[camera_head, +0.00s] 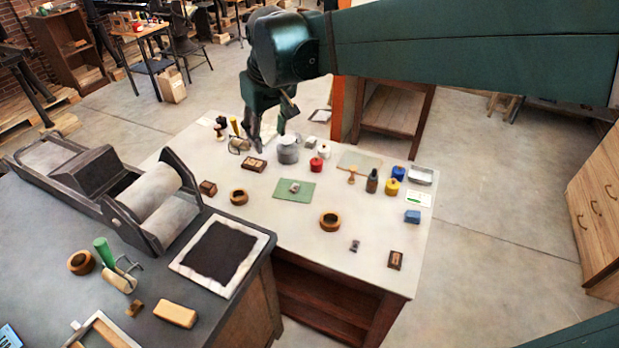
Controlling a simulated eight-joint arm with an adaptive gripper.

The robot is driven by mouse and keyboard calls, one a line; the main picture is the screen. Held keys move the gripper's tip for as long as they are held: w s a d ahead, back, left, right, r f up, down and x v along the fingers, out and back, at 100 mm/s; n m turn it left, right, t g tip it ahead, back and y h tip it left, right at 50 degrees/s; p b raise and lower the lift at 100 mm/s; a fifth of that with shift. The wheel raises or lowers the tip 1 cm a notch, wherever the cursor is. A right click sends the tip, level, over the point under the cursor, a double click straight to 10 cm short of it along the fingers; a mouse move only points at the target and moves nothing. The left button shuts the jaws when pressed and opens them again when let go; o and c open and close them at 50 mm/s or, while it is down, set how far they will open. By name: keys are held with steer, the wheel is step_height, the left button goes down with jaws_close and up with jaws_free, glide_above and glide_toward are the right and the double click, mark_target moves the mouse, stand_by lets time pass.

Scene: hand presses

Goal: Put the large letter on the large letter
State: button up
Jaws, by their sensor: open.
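I cannot read any letter for certain, so I cannot tell which pieces are the two large letters. Candidates are a brown block with a pale marked face (255,164), a dark brown block (396,260) at the front right of the white table, a small brown block (208,188) at its left edge, and a small grey piece (355,246). Another small grey piece (294,187) lies on a green mat (283,196). My gripper (273,130) is open and empty, above the table's back part by a grey lidded pot, with the pale-faced block just in front of it.
The grey pot (288,152), a red jar (316,165), a dark bottle (372,182) and yellow and blue jars crowd the back. Wooden rings (330,220) lie nearer. A roller press (125,196) and a black inked slab (222,250) occupy the dark left table. The front middle is mostly clear.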

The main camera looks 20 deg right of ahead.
steer(key=s+d+f+m+t, duration=0.1)
steer(key=s+d+f, duration=0.1)
steer(key=s, duration=0.5)
steer(key=s+d+f+m+t, duration=0.1)
steer(key=s+d+f, duration=0.2)
steer(key=s, duration=0.5)
steer(key=s+d+f+m+t, duration=0.1)
steer(key=s+d+f, duration=0.1)
steer(key=s, duration=0.6)
steer(key=shift+s+d+f, duration=0.15)
steer(key=shift+f, duration=0.05)
steer(key=shift+f+b, duration=0.85)
